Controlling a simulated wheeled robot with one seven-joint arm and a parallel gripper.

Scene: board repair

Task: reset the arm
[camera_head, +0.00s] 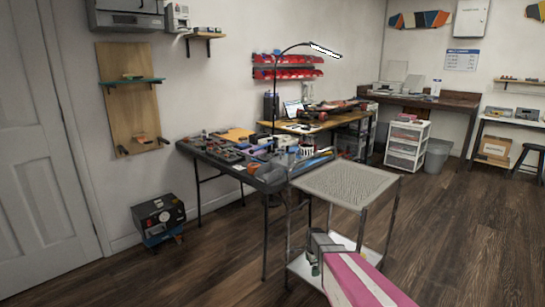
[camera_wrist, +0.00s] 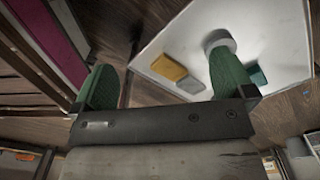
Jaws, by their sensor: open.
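My gripper (camera_wrist: 165,84) is open, with its two green fingers spread wide in the wrist view. No object shows held between them. Beyond the fingers is a white surface (camera_wrist: 283,28) carrying a yellow block (camera_wrist: 168,66), a grey block (camera_wrist: 192,84), a round white piece partly behind the right finger, and a teal piece (camera_wrist: 257,76). In the head view, a pink-and-white shape (camera_head: 358,280) runs in from the bottom edge towards the cart; I cannot tell whether it is part of my arm. The fingertips are not clear there.
A wheeled cart with a perforated top (camera_head: 345,184) and a white lower shelf (camera_head: 300,268) stands close ahead. Behind it is a dark, cluttered workbench (camera_head: 262,186). A black machine (camera_head: 158,217) sits on the floor at left. The wooden floor (camera_head: 455,235) at right is clear.

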